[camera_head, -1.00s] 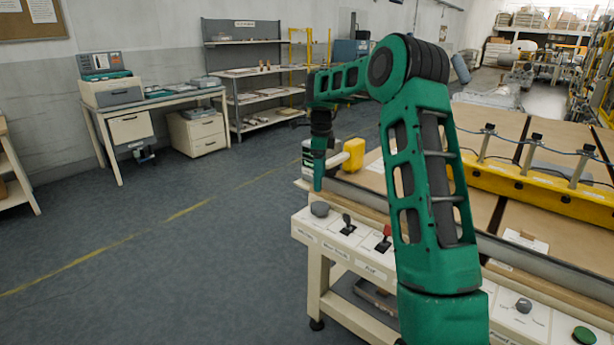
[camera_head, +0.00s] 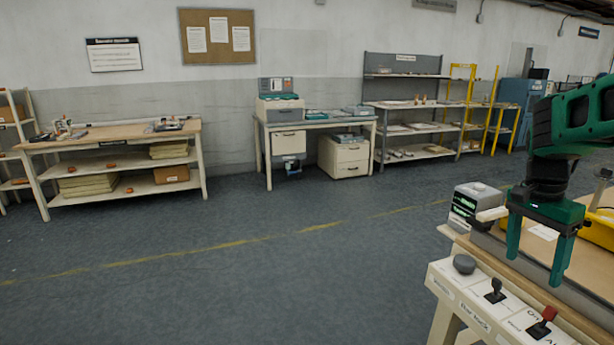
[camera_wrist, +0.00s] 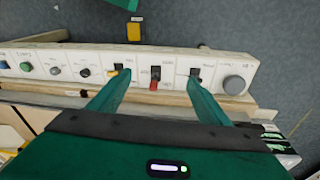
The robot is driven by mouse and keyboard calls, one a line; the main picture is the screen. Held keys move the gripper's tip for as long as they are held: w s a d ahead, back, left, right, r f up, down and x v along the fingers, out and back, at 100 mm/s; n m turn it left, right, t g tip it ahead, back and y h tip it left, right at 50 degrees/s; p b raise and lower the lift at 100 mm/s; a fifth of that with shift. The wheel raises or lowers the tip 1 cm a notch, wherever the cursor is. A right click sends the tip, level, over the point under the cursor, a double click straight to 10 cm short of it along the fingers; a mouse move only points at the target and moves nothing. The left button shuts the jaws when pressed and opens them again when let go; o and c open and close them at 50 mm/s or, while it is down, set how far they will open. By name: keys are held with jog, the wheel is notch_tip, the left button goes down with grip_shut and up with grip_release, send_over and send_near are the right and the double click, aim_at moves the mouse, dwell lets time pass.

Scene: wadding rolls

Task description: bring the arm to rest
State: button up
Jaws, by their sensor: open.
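My green gripper (camera_head: 536,250) hangs at the right of the head view, above the near corner of the machine table. Its two fingers point down and stand apart, with nothing between them. In the wrist view my gripper (camera_wrist: 152,85) shows the same two spread fingers, over the white control panel (camera_wrist: 50,62). A red-topped lever (camera_wrist: 154,78) appears between the fingertips in that view; I cannot tell the height between them. Most of my arm is outside the head view.
The control panel (camera_head: 450,285) carries a grey knob (camera_head: 464,264) and levers. A grey box with a lit display (camera_head: 472,207) stands at the table corner beside my gripper. A workbench (camera_head: 110,147), a desk (camera_head: 316,122) and shelves (camera_head: 415,104) line the wall. The floor between is clear.

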jog(key=s+a+f+n, duration=0.2)
jog(key=s+n, duration=0.1)
jog(key=s, duration=0.4)
jog(key=s+a+f+n+y, duration=0.1)
jog(key=s+a+n, duration=0.1)
jog(key=s, duration=0.6)
jog(key=s+a+f+n, duration=0.2)
jog(key=s+n, duration=0.1)
jog(key=s, duration=0.4)
jog(key=shift+s+a+f+n+t+y, duration=0.2)
jog(key=shift+a+f+n+t+y, duration=0.1)
jog(key=shift+n+y, duration=0.1)
jog(key=shift+w+f, duration=0.25)
jog(key=shift+w, duration=0.4)
